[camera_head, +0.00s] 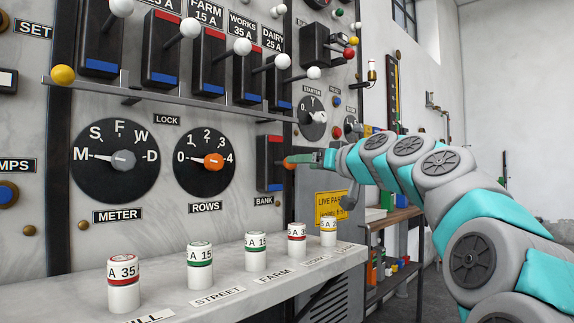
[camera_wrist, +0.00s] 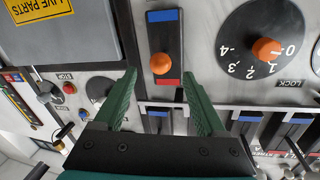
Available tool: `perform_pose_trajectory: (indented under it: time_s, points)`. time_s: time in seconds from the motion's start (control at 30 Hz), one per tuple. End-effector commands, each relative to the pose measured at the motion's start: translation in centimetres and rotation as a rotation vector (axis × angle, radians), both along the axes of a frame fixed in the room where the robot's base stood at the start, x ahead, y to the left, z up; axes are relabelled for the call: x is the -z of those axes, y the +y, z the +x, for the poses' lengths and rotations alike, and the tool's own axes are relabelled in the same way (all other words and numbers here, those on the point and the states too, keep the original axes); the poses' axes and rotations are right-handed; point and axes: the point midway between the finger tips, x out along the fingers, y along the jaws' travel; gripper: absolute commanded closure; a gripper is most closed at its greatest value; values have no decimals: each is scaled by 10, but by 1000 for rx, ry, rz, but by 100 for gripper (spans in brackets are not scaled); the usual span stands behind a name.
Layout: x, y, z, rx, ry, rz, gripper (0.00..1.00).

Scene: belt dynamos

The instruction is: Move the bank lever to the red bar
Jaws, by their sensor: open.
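The bank lever is a black switch (camera_head: 268,165) above the BANK label, with an orange knob (camera_head: 289,163). Its red bar (camera_head: 275,139) is at the top and its blue bar (camera_head: 275,187) at the bottom. In the wrist view, which is turned over, the orange knob (camera_wrist: 160,63) appears nearer the red bar (camera_wrist: 168,80) than the blue bar (camera_wrist: 163,15). My gripper (camera_head: 314,158) is just right of the knob. In the wrist view its green fingers (camera_wrist: 158,76) are open, with the knob centred just beyond their tips, apparently not gripped.
An orange ROWS dial (camera_head: 213,161) and a grey METER dial (camera_head: 123,158) are to the left. Several white-knobbed switches (camera_head: 209,65) and a metal rail (camera_head: 185,92) are above. Labelled fuses (camera_head: 200,270) stand on the ledge (camera_head: 165,300) below.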

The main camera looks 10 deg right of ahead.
Motion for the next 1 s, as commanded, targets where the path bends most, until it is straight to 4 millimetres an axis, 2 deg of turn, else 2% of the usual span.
perform_pose_trajectory:
  time_s: [0.53,0.9,1.0]
  points:
    - [2,27,58,-1,3,-3,27]
    - [1,30,63,-2,3,0,27]
    - [1,30,63,-1,2,0,38]
